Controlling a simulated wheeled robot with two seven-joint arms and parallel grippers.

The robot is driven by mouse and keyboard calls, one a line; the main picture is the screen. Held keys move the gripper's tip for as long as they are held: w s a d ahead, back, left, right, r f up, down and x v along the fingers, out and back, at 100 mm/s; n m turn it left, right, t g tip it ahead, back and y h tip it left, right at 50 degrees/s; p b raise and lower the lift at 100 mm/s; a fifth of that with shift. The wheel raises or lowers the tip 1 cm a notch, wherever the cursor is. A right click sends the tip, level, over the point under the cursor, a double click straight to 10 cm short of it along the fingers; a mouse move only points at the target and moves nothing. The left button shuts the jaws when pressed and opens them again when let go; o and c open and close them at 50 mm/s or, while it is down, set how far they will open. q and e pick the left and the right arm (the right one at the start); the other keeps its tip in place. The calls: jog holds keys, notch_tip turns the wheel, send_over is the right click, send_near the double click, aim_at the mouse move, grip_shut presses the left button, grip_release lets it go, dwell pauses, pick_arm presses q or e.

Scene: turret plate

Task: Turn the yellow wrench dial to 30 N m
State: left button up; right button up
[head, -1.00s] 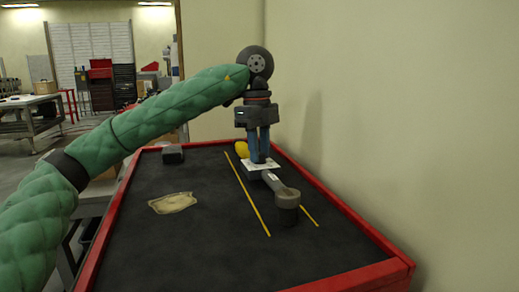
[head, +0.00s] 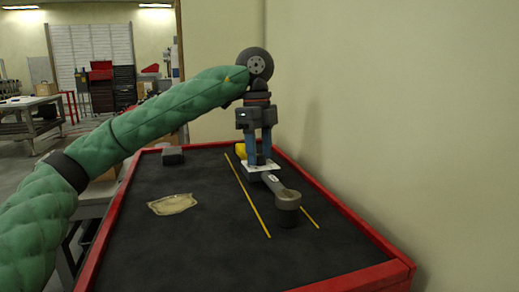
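The torque wrench (head: 286,196) lies on the black table top, its round grey head towards me and its shaft running back to the left. A white plate (head: 258,174) with dark marks lies at its shaft. A yellow part (head: 240,151), which looks like the dial, shows just left of my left gripper's fingers and is partly hidden behind them. My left gripper (head: 258,162) points down over the white plate. Its two blue fingers stand apart with a gap between them, and I see nothing held there. Whether the fingertips touch anything is hard to tell. My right gripper is out of view.
Two yellow strips (head: 247,195) run along the table beside the wrench. A tan cloth-like patch (head: 173,204) lies to the left and a dark block (head: 172,155) at the back left. A red rim (head: 345,212) edges the table. A wall stands close on the right.

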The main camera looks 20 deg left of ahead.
pick_arm(q)
jog(key=shift+r, duration=0.25)
jog(key=r, duration=0.6)
jog(key=shift+w+a, duration=0.25)
jog(key=shift+w, duration=0.05)
jog(key=shift+r, duration=0.6)
jog(key=shift+a, duration=0.1)
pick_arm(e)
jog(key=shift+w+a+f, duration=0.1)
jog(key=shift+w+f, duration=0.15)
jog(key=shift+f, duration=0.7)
